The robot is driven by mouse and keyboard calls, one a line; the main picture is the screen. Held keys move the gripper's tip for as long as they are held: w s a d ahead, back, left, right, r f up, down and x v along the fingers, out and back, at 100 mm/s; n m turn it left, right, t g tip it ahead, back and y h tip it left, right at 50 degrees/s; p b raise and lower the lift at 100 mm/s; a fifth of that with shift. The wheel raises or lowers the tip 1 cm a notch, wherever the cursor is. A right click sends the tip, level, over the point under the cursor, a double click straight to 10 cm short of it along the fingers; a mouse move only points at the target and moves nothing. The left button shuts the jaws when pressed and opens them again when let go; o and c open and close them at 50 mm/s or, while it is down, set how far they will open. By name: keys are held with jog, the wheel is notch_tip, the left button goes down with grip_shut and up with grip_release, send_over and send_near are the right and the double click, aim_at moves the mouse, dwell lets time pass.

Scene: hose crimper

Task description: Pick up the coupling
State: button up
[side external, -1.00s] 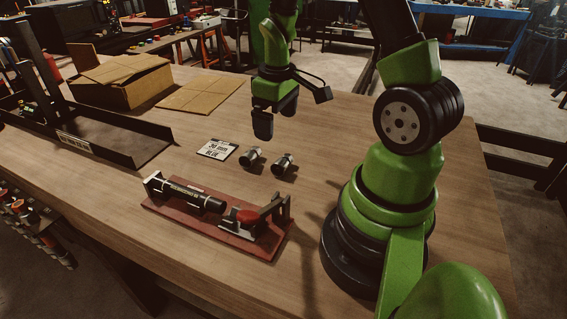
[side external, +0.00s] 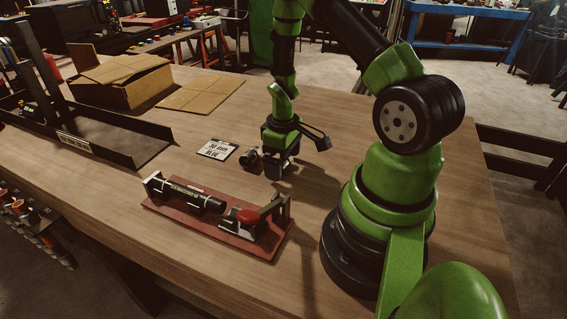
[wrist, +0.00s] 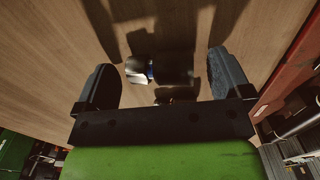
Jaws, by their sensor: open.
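One small metal coupling (side external: 249,157) lies on the table just left of my gripper (side external: 281,168) in the side view. My gripper points down, low over the table where the second coupling lay, and hides most or all of that one. I cannot tell the fingertips' exact height above the table.
A red base plate (side external: 222,232) with a clamp-like crimper (side external: 250,222) and a black labelled cylinder (side external: 186,194) stands in front. A printed card (side external: 216,149) lies left of the couplings. A cardboard box (side external: 122,82) and flat cardboard (side external: 200,94) are farther back.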

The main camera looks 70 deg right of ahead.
jog(key=shift+f, duration=0.25)
jog(key=shift+r, duration=0.15)
jog(key=c, duration=1.1)
notch_tip(320, 180, up, 10)
jog(key=shift+f, duration=0.2)
jog(key=shift+c, duration=0.2)
jog(key=w+a+r, duration=0.2)
jog(key=a+r, duration=0.2)
jog(key=a, duration=0.3)
jog(key=w+a+r, duration=0.2)
jog(key=a+r, duration=0.2)
jog(key=a, duration=0.3)
jog(key=s+d+f+m, duration=0.1)
jog(key=d+f+m, duration=0.1)
jog(key=d+f, duration=0.1)
jog(key=s+d+f+m, duration=0.1)
jog(key=d+f+m, duration=0.1)
jog(key=d+f, duration=0.2)
jog(key=s+d+f+m, duration=0.1)
jog(key=d+f+m, duration=0.1)
jog(key=d+f, duration=0.1)
jog(key=shift+s+d+f+m, duration=0.2)
jog(key=shift+f, duration=0.25)
jog(key=shift+s+d+f+m, duration=0.15)
jog(key=shift+s+f+m, duration=0.05)
jog(key=shift+f, duration=0.2)
jog(key=shift+s+d+f, duration=0.1)
jog(key=shift+f, duration=2.75)
